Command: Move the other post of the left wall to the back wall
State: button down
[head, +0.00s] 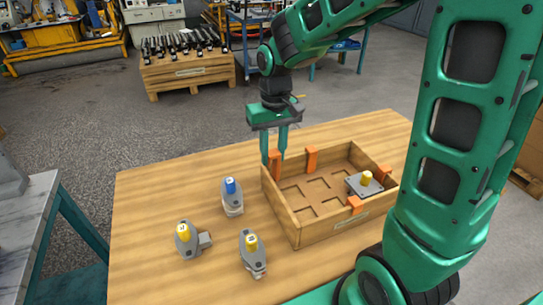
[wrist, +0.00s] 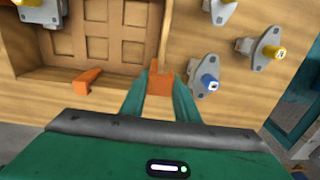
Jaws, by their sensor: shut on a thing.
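The wooden tray (head: 327,225) with recesses in its floor stands on the table. My gripper (head: 273,157) points down at the tray's back left corner, its fingers shut on an orange post (head: 276,168). The wrist view shows this held post (wrist: 160,84) between the fingertips (wrist: 160,92), at the corner. I cannot tell whether it touches the wall. Another orange post (head: 311,159) sits on the back wall and shows in the wrist view (wrist: 87,80). No other post shows on the left wall.
Orange posts sit on the front wall (head: 355,204) and right wall (head: 384,171). A yellow-topped motor (head: 366,180) is inside the tray at right. Left of the tray stand a blue-topped motor (head: 231,195) and two yellow-topped ones (head: 185,238) (head: 252,252).

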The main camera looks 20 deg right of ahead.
jog(key=shift+r, duration=1.65)
